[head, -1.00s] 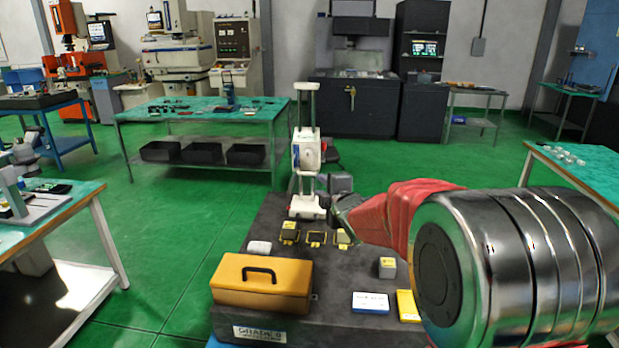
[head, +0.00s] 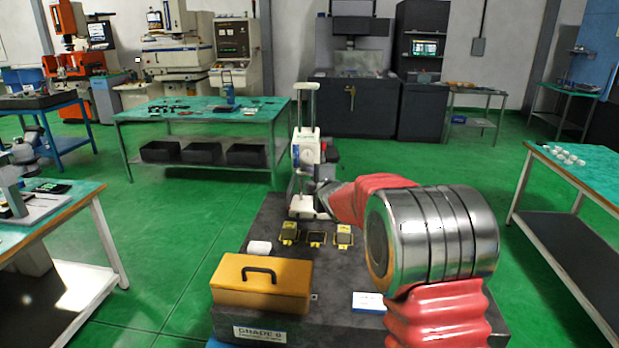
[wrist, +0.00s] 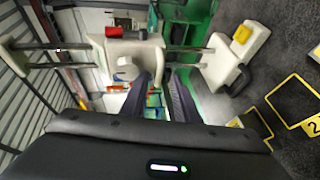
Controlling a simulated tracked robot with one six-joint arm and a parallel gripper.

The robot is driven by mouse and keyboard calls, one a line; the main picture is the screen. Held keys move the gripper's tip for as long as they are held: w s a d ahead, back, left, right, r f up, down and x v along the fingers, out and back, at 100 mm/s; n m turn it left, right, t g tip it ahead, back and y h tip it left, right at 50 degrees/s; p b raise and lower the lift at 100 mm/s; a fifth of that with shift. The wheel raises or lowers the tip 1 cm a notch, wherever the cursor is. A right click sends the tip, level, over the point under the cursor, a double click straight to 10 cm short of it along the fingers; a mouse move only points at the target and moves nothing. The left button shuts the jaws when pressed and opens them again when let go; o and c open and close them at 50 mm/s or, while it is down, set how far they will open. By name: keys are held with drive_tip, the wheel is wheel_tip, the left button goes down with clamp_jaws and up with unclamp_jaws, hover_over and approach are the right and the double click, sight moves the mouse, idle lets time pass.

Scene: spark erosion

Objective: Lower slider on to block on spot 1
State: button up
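The white height gauge (head: 304,207) stands upright at the far end of the dark plate. Its slider (head: 306,150) sits partway up the two columns, clear of the base; it also shows sideways in the wrist view (wrist: 128,55). A small dark block (head: 289,230) appears on the leftmost yellow-marked spot, on the plate in front of the gauge. My gripper (wrist: 160,97) is open with nothing visible between its fingers. It is close to the gauge, with the slider just past the fingers; I cannot tell whether they touch. In the head view my wrist hides part of the gauge's right side.
More yellow-framed spots (head: 316,239) lie to the right; one in the wrist view carries a 2 (wrist: 312,127). A yellow case (head: 262,288), a white item (head: 259,247) and a blue-white box (head: 368,302) lie nearer. My arm covers the plate's right side.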

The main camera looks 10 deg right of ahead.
drive_tip(key=shift+x, duration=1.05)
drive_tip(key=shift+c, duration=0.3)
clamp_jaws()
drive_tip(key=shift+f, duration=0.1)
